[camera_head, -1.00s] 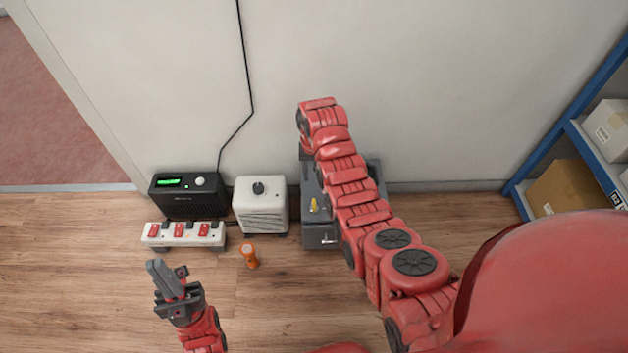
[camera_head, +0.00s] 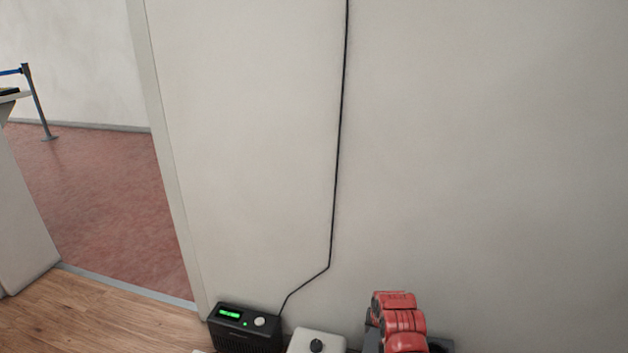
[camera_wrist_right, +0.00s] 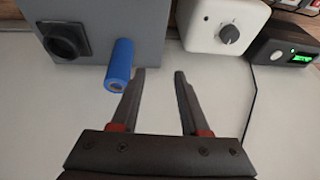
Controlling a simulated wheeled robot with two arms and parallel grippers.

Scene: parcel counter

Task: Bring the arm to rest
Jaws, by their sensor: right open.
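My right arm (camera_head: 398,320) shows as a short red piece at the bottom of the head view; its gripper cannot be made out there. In the right wrist view my right gripper (camera_wrist_right: 160,76) is open, its two dark fingers apart with nothing between them. A blue cylinder (camera_wrist_right: 120,62) is beside the left finger, in front of a grey box (camera_wrist_right: 105,25). I cannot tell whether the finger touches it. My left gripper is not in view.
A black device with a green display (camera_head: 232,325) and a white box with a dark knob (camera_head: 318,343) stand by the wall. A black cable (camera_head: 338,150) runs up the wall. A doorway with reddish floor (camera_head: 100,190) is at the left.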

